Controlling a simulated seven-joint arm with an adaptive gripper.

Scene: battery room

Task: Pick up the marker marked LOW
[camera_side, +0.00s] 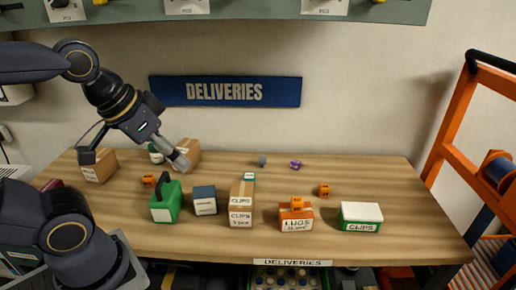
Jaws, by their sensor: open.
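I cannot read the word LOW on anything in the side view, so I cannot tell which thing is the marker marked LOW. Small orange pieces stand on the table: one at the left (149,181), one at the right (324,190) and one on top of the orange and white LUGS box (295,218). A small grey piece (262,161) and a small purple piece (295,164) lie near the wall. My gripper (134,158) is open over the left part of the table, its fingers wide apart near cardboard boxes. Nothing shows held between them.
Cardboard boxes (98,167) stand at the back left. The wooden table (380,180) is clear at the back right.

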